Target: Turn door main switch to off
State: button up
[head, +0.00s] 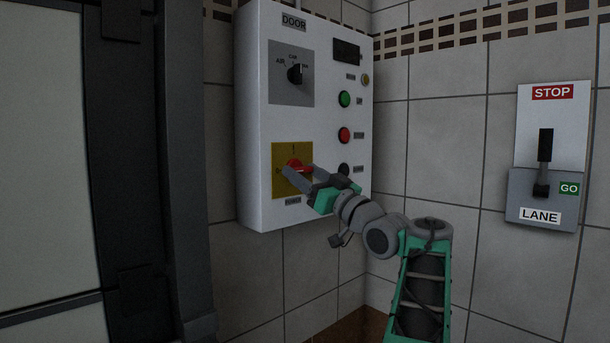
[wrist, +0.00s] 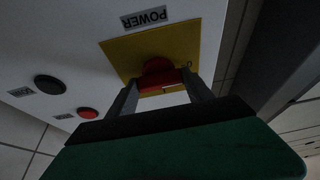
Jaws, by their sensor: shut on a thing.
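The door control box (head: 255,130) is a white panel on the tiled wall, labelled DOOR at its top. Its main switch (head: 299,165) is a red rotary knob on a yellow plate (head: 282,185) at the lower left of the panel. The red knob (wrist: 160,72) also shows in the wrist view, below the POWER label, which appears upside down. My gripper (head: 300,174) is at the knob, with one finger on each side, shut on it. The fingers partly hide the knob, and its exact setting cannot be read.
A selector knob (head: 295,74) sits above on the panel. A green button (head: 344,99), a red button (head: 344,135) and a black button (head: 343,170) line its right side. A LANE lever box (head: 541,185) hangs at the right. A dark door frame (head: 185,170) stands at left.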

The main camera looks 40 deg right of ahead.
jog(key=o, duration=1.4)
jog(key=shift+c, duration=0.2)
jog(key=shift+s, duration=0.1)
jog(key=v, duration=0.7)
jog(key=shift+s+f, duration=0.2)
jog(key=shift+s, duration=0.1)
